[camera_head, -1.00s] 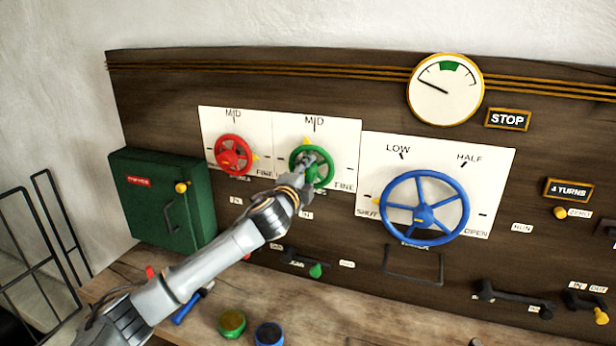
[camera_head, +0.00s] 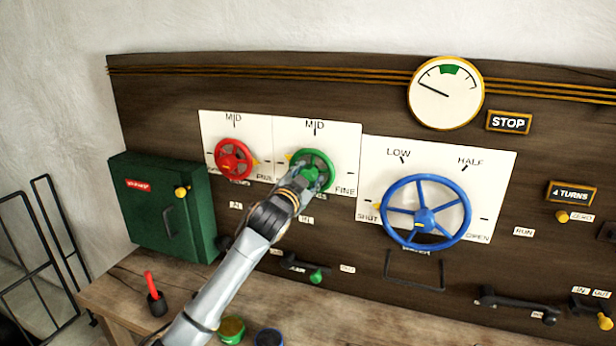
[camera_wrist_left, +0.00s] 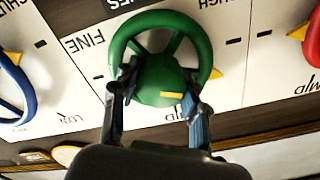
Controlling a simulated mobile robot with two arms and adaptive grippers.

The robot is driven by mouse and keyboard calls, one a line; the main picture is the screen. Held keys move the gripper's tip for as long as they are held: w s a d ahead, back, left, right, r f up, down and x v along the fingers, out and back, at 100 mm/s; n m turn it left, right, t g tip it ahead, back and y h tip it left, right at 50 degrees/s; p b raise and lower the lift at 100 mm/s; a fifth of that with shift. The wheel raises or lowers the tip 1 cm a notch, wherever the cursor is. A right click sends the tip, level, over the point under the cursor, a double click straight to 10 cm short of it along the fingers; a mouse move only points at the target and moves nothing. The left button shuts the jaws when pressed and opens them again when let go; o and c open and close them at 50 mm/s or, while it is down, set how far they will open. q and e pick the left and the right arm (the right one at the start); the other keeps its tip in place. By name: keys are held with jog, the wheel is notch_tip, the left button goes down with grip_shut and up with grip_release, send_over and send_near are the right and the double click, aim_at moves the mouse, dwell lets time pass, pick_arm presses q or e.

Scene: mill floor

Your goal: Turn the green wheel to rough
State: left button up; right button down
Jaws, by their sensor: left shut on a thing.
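The green wheel (camera_head: 322,157) is on a white dial plate (camera_head: 343,140) marked MID at the top and FINE at the lower right. Its yellow pointer (camera_head: 289,157) is at the wheel's upper left, between MID and the left-hand side. My left gripper (camera_head: 313,177) is shut on the wheel near its hub, covering its lower part. In the left wrist view the picture is upside down; the green wheel (camera_wrist_left: 160,28) has the fingers (camera_wrist_left: 158,95) on either side of its hub. The yellow pointer there is at the right, on the ROUGH side. My right gripper is not in view.
A red wheel (camera_head: 233,146) is close on the left, and a larger blue wheel (camera_head: 398,182) is on the right. A green box (camera_head: 150,215) is at the far left. A lever with a green knob (camera_head: 316,277) sits below. Pots stand on the bench (camera_head: 120,290).

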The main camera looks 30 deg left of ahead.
pick_arm(q)
jog(key=n, duration=0.4)
jog(key=shift+n+p, duration=0.35)
jog(key=shift+n, duration=0.05)
dwell(0.4)
jog(key=o, duration=1.2)
jog(key=shift+c, duration=0.2)
jog(key=v, duration=1.2)
